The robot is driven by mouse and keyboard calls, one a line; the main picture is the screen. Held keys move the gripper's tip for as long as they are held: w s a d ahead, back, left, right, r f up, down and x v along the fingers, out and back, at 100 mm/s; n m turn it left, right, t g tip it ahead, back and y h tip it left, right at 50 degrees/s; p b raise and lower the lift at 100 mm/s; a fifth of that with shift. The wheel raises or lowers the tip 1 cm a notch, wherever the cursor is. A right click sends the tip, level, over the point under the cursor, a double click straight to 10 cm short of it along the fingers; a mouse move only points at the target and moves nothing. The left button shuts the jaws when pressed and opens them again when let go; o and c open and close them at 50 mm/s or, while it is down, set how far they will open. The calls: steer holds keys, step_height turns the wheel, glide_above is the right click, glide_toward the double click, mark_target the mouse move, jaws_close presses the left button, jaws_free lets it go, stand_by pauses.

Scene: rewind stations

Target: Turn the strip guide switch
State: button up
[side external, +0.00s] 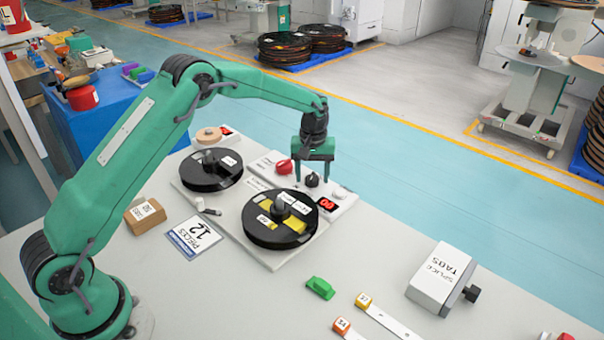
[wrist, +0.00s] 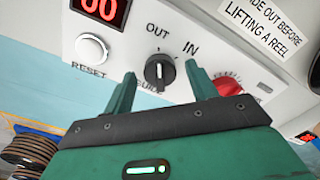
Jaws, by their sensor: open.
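The strip guide switch (wrist: 159,73) is a black round knob with a white pointer line, on a white panel marked OUT and IN. In the wrist view its pointer stands nearly upright, towards OUT. In the side view the knob (side external: 312,180) shows low between the fingers. My gripper (wrist: 160,72) is open, with one finger on each side of the knob in the wrist view. In the side view my gripper (side external: 312,178) points down over the panel. I cannot tell whether the fingers touch the knob. The lettering under the knob is partly hidden.
A red knob (wrist: 227,85) is close beside the right finger. A white RESET button (wrist: 91,47) and a red display (wrist: 101,8) are on the left. Two black reels (side external: 209,170) (side external: 279,219) stand near the panel. A splice tabs box (side external: 441,278) lies farther right.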

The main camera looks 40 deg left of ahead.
mark_target(312, 175)
steer(key=shift+r, duration=0.1)
steer(key=shift+r, duration=3.8)
steer(key=shift+s+r, duration=0.2)
steer(key=shift+r, duration=0.35)
steer(key=s+r+m+t, duration=0.3)
steer(key=s+r+m, duration=0.1)
steer(key=s+r, duration=1.2)
steer(key=s+f+m+t, duration=0.1)
steer(key=s+m, duration=0.1)
steer(key=s, duration=0.8)
steer(key=s+d+f+m+t, duration=0.1)
steer(key=s+f+m, duration=0.1)
steer(key=s, duration=0.8)
steer(key=shift+t, duration=0.3)
